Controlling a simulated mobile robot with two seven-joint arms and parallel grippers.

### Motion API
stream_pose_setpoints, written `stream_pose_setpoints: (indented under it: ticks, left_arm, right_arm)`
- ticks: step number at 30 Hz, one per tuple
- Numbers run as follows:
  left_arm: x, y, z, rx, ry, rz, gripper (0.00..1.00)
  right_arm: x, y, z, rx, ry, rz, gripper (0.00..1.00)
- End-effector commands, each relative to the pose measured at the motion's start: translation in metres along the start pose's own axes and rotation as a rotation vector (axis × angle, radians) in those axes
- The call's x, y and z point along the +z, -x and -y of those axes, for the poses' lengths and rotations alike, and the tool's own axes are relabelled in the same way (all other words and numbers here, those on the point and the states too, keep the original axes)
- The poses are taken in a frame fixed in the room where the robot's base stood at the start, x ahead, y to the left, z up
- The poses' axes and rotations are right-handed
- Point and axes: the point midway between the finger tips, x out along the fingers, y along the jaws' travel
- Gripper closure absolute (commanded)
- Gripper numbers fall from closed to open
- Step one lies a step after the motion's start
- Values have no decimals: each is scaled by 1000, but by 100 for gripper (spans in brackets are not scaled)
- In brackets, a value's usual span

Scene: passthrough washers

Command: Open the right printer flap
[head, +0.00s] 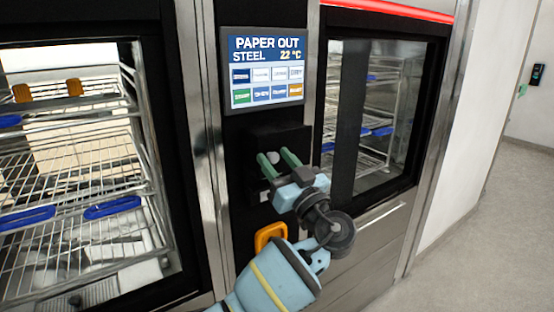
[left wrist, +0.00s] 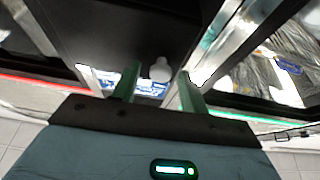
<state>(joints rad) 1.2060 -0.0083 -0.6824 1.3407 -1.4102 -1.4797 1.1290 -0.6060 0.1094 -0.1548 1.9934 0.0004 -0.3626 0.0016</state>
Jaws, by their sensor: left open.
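The printer is a black box (head: 278,138) on the dark column between two washer doors, just below the screen. It fills the upper middle of the left wrist view as a dark panel (left wrist: 120,30). A small pale round knob (left wrist: 160,70) shows there, and it also shows in the head view (head: 272,158). My left gripper (head: 277,161) has green fingers, is open and points at the box's front. Its fingers stand on either side of the knob in the left wrist view (left wrist: 158,88); contact cannot be told. The flap's edges are partly hidden by the gripper. My right gripper is out of view.
The screen (head: 265,70) reads "PAPER OUT". An orange handle (head: 270,236) sits below the printer, close to my left arm. Glass doors with wire racks (head: 75,165) flank the column. Open floor (head: 490,230) lies at the right.

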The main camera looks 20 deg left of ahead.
Motion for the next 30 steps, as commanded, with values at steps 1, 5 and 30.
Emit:
stream_pose_setpoints:
  ticks: [1,5,30]
  left_arm:
    - [0,-1,0,0,0,0,56]
    - [1,-1,0,0,-1,1,56]
    - [2,4,-2,2,0,4,100]
  right_arm:
    - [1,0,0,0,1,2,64]
    - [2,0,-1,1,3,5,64]
    - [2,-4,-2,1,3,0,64]
